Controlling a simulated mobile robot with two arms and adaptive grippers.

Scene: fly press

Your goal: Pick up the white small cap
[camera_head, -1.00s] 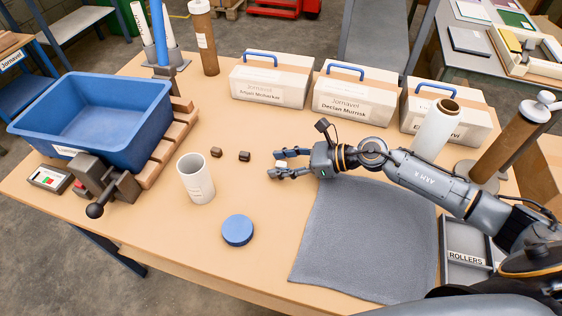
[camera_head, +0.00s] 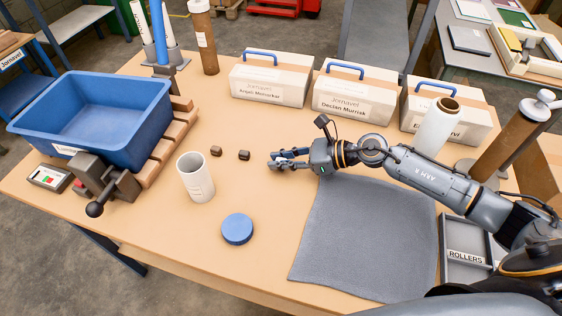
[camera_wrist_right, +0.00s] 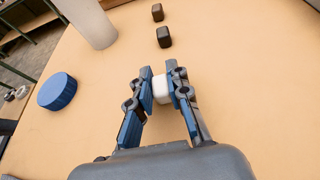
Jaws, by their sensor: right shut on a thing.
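The white small cap (camera_wrist_right: 161,91) sits between the fingertips of my right gripper (camera_wrist_right: 160,88) in the right wrist view, with a finger pad against each side. In the head view my right gripper (camera_head: 279,160) is shut on it, low over the middle of the table, and its fingers hide most of the cap. I cannot tell whether the cap touches the table. My left gripper is not in view.
Two small dark blocks (camera_head: 244,155) (camera_head: 216,151) lie left of the gripper. A white cup (camera_head: 196,178) and a blue disc (camera_head: 237,230) stand nearer the front left. A grey mat (camera_head: 365,240) lies in front. Labelled boxes (camera_head: 268,80) line the back.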

